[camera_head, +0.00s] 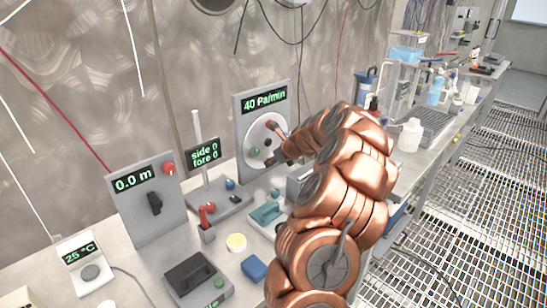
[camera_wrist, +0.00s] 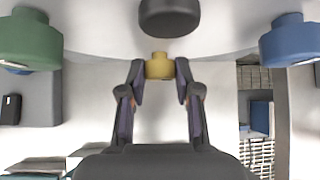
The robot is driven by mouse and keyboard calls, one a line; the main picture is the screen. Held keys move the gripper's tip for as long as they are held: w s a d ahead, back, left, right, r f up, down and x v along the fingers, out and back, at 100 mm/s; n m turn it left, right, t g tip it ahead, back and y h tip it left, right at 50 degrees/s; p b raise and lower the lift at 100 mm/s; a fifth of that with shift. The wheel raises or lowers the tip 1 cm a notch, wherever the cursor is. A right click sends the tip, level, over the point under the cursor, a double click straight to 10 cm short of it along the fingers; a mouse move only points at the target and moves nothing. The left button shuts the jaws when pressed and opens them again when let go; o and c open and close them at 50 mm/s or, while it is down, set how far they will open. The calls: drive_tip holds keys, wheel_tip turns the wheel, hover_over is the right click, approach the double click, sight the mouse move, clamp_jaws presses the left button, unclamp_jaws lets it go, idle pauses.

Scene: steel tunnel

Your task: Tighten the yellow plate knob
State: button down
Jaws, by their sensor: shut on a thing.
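The yellow knob (camera_wrist: 159,66) is at the centre of the wrist view, on the white round plate (camera_wrist: 100,42). My gripper (camera_wrist: 160,76) has one finger on each side of it and is shut on it. In the head view the plate (camera_head: 257,133) stands upright on a grey panel reading "40 Pa/min". My gripper (camera_head: 277,158) is at the plate's lower right, and the yellow knob is hidden there. A green knob (camera_wrist: 29,40), a blue knob (camera_wrist: 290,40) and a dark knob (camera_wrist: 169,16) surround the yellow one in the wrist view.
A grey panel reading "0.0 m" (camera_head: 130,205) and a joystick box (camera_head: 222,201) stand left of the plate. A white bottle (camera_head: 410,135) stands to the right.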

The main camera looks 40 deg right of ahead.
drive_tip(key=c, duration=0.8)
unclamp_jaws()
drive_tip(key=v, duration=1.2)
drive_tip(key=shift+a, duration=0.1)
